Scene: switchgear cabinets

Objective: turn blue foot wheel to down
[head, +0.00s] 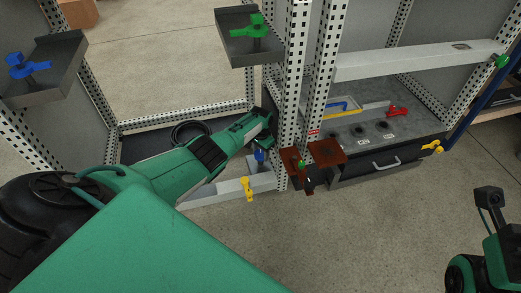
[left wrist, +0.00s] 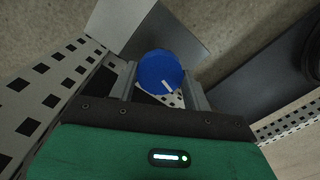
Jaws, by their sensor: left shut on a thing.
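The blue foot wheel (left wrist: 160,68) sits between the two fingers of my left gripper (left wrist: 163,84) in the left wrist view. It is round, with a short white mark pointing toward the lower right of that picture. In the head view the blue wheel (head: 259,156) shows small at the end of my left arm, low by the perforated post. My left gripper (head: 264,145) is shut on it there, partly hiding it. Part of my right arm shows at the lower right edge of the head view; whether its gripper is open cannot be seen.
A yellow handle (head: 247,187) is on the pale beam just below. Brown blocks (head: 326,152) and a small green knob (head: 302,165) are right of the post. A blue valve (head: 29,66) and a green valve (head: 256,27) stand on grey trays. Open floor lies in front.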

